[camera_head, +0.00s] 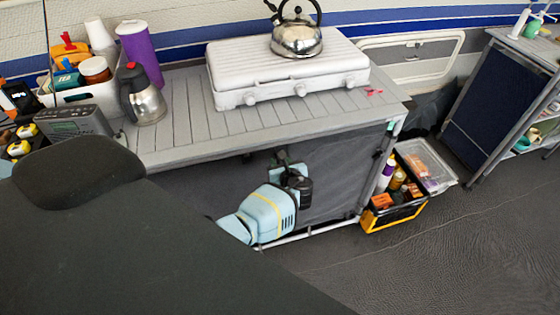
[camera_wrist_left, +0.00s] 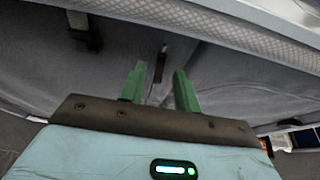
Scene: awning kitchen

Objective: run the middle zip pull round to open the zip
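A grey fabric front (camera_head: 345,165) hangs under the slatted kitchen unit top, and it fills the left wrist view (camera_wrist_left: 50,80). A small dark zip pull (camera_wrist_left: 161,62) hangs on this fabric, in line with the gap between my left fingertips. My left gripper (camera_wrist_left: 159,68) is open, with one green finger on each side of the pull. Whether the fingers touch the pull or stop short of it cannot be told. In the head view my left gripper (camera_head: 288,168) is at the fabric front, its fingertips hard to make out. My right gripper is not in view.
A white stove (camera_head: 290,95) with a kettle (camera_head: 297,35) stands on the unit top (camera_head: 180,150). A crate of bottles (camera_head: 393,215) sits on the floor by its right end. A dark padded-looking shape (camera_head: 75,175) fills the lower left. Floor is clear at lower right.

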